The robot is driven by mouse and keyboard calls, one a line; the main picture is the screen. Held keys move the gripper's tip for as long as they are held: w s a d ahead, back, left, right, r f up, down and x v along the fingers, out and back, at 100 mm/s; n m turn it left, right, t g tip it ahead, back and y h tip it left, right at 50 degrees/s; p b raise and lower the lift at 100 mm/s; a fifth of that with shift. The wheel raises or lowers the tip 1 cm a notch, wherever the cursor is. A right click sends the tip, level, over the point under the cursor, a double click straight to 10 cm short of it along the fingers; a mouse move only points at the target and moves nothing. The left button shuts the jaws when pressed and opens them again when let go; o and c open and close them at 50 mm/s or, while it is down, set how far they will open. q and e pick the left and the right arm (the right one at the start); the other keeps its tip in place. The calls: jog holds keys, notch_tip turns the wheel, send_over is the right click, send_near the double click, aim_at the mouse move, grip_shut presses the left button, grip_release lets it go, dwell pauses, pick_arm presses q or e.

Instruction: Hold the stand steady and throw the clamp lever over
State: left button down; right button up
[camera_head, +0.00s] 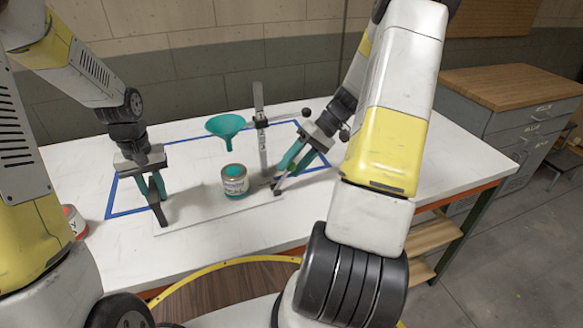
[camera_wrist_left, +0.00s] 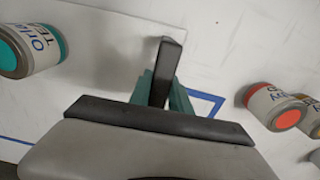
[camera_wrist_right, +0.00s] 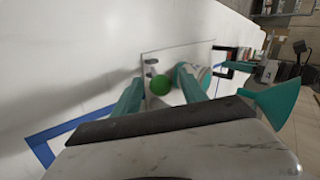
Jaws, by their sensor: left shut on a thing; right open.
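The stand has a pale base plate (camera_head: 200,217), an upright grey post (camera_head: 261,140) and a teal funnel (camera_head: 225,126) held beside the post. A can with a teal top (camera_head: 235,181) stands on the plate. My left gripper (camera_head: 160,208) is shut on a dark upright handle (camera_wrist_left: 169,65) at the plate's left end. My right gripper (camera_head: 284,182) is open, low at the plate's right end. In the right wrist view, a green ball knob (camera_wrist_right: 161,85), apparently the clamp lever's end, shows between its spread fingers. The lever's arm is mostly hidden.
The white table (camera_head: 430,165) carries a blue taped outline (camera_head: 125,212) around the stand. A can with a red top (camera_wrist_left: 285,109) stands left of the stand, outside the tape. A wooden-topped cabinet (camera_head: 510,82) stands right of the table. The table's right part is clear.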

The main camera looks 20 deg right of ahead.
jog(key=v, duration=1.1)
jog(key=shift+d, duration=0.1)
pick_arm(q)
jog(key=c, duration=1.1)
grip_release()
jog(key=shift+d, duration=0.1)
notch_tip(320, 180, up, 12)
jog(key=s+r+t, duration=0.2)
jog(key=s+r, duration=0.1)
jog(key=s, duration=0.3)
jog(key=s+r+t+h, duration=0.1)
jog(key=s+r+t, duration=0.1)
jog(key=s+r, duration=0.2)
jog(key=s+r+m+t+h, duration=0.1)
jog(key=s+r, duration=0.3)
jog(key=s, duration=0.4)
jog(key=shift+s+a+t, duration=0.25)
jog(key=shift+s+t, duration=0.05)
jog(key=shift+t, duration=0.3)
pick_arm(e)
jog(key=s+a+r+m+t+h, duration=0.2)
jog(key=s+a+r+t+h, duration=0.4)
jog(key=s+a+r, duration=0.8)
jog(key=s+a+t, duration=0.1)
jog(key=s+a, duration=0.1)
jog(key=shift+s+a+r+h, duration=0.2)
jog(key=shift+s+a+h, duration=0.15)
jog(key=shift+a+h, duration=0.05)
